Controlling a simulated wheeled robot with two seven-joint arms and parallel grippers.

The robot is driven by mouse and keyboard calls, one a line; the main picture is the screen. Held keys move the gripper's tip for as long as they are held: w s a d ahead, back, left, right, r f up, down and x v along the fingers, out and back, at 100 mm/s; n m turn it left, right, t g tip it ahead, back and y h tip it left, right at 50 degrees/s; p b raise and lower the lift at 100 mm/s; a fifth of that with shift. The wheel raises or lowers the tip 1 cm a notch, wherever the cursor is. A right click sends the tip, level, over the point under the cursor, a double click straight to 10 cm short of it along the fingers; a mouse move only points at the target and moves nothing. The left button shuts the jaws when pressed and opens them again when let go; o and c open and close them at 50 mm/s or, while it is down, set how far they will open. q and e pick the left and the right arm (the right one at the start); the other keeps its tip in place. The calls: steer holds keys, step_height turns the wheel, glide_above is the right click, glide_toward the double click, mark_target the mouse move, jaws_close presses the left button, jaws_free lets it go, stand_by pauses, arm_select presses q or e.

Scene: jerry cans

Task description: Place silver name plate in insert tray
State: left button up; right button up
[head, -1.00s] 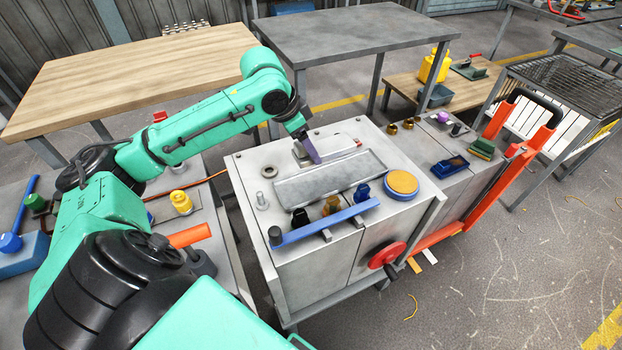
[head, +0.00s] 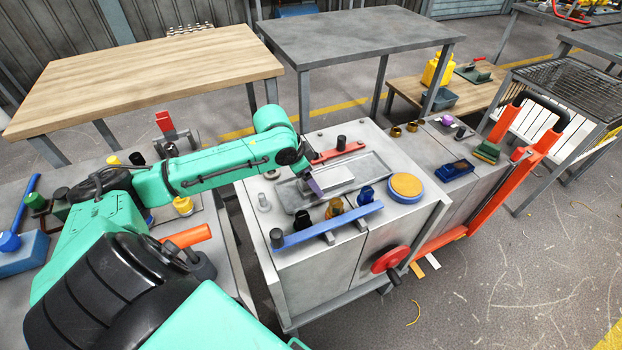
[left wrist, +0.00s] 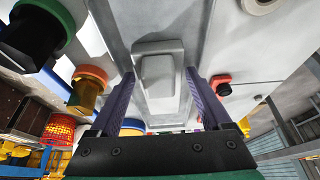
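The insert tray (head: 372,165) is a shallow grey rectangular tray on top of the metal cabinet. The silver name plate (head: 338,179) is a pale flat piece lying level within the tray outline; I cannot tell if it touches the bottom. My left gripper (head: 315,186) reaches over the tray from the left, its purple fingertips at the plate's near left part. My right gripper is out of view.
A red bar handle (head: 338,152) lies behind the tray. A blue bar (head: 328,225), several coloured knobs and a round yellow-topped disc (head: 405,186) stand near the tray's front and right. A red handwheel (head: 388,257) sticks out in front.

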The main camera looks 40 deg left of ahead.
arm_select(q)
steer(key=p+v, duration=0.1)
steer(key=v, duration=0.5)
steer(key=shift+s+a+r, duration=0.1)
steer(key=shift+r, duration=0.1)
steer(key=p+v, duration=0.3)
steer(key=v, duration=0.2)
steer(key=shift+r, duration=0.3)
